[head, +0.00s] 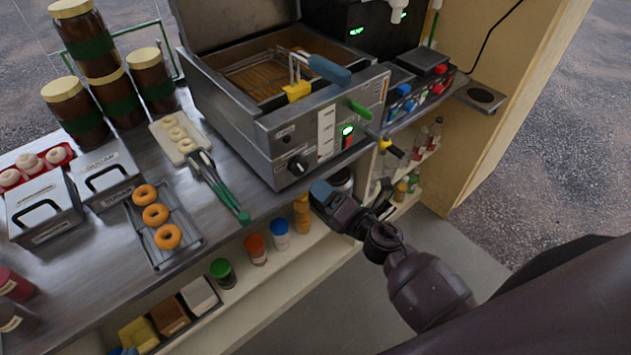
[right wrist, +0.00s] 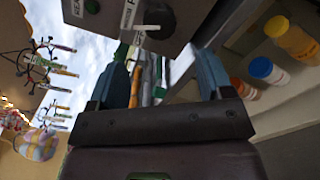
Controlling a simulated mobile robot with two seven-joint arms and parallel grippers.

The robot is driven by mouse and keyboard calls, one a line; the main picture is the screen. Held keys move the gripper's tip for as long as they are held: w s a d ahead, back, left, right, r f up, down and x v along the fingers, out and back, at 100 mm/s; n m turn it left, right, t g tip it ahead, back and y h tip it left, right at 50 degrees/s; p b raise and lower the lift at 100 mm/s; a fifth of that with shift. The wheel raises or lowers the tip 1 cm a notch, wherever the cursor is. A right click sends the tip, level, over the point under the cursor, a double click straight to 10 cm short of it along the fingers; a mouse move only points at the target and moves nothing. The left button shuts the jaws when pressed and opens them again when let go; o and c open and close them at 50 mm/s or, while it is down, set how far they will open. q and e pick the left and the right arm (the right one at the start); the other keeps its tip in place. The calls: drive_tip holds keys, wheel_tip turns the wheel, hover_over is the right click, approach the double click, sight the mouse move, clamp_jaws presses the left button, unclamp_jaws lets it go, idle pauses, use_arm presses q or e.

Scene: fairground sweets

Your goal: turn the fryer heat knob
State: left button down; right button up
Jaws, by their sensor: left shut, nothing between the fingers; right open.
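The fryer (head: 262,125) stands on the steel counter, its front panel facing me. Its black heat knob (head: 298,166) with a white mark sits low on the left part of that panel. The knob also shows in the right wrist view (right wrist: 156,20), at the top, beyond the fingertips. My right gripper (head: 322,192) is below and to the right of the knob in the head view. Its two blue fingers are spread, with nothing held between them in the right wrist view (right wrist: 163,68). It appears apart from the knob. My left gripper is in neither view.
Green-handled tongs (head: 222,188) lie on the counter left of the fryer. A shelf below holds several capped bottles (head: 256,248).

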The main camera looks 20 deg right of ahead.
drive_tip(key=shift+v, duration=1.05)
drive_tip(key=s+d+m+h, duration=0.1)
drive_tip(key=d+m+h, duration=0.4)
drive_tip(key=m, duration=1.2)
drive_tip(key=s+d+f+m+g, duration=0.1)
drive_tip(key=s+f+m+g, duration=0.1)
drive_tip(key=s+f+m, duration=0.2)
drive_tip(key=s+d+f+m+g+h, duration=0.1)
drive_tip(key=s+f+m+g, duration=0.2)
drive_tip(key=s, duration=0.8)
wheel_tip(320, 180, down, 3)
drive_tip(key=m, duration=0.3)
drive_tip(key=shift+s+r+m, duration=0.15)
drive_tip(key=shift+m, duration=0.25)
